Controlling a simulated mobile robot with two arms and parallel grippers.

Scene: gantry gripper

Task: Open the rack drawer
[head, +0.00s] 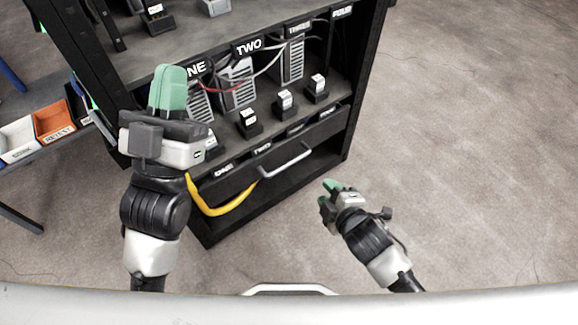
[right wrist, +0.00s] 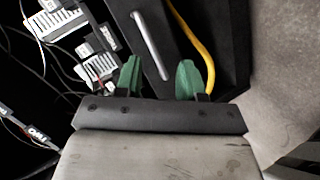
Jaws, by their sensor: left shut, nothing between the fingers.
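The rack drawer (head: 236,182) is a black front low in the black rack, under a shelf edge with name labels. It looks flush with the rack. Its silver bar handle (head: 286,161) also shows in the right wrist view (right wrist: 152,48), ahead of the right fingers and between their lines. My right gripper (head: 333,190) is open and empty, in front of the handle and apart from it; its green fingers stand wide apart in the right wrist view (right wrist: 160,78). My left gripper (head: 169,88) is shut and empty, raised at the rack's left side, and hides part of the rack.
A yellow cable (head: 208,210) hangs in front of the rack's lower left and beside the drawer. Grey units with loose wires (head: 238,84) and small black blocks stand on the shelf above. Orange and white bins (head: 52,120) are at left. The floor at right is clear.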

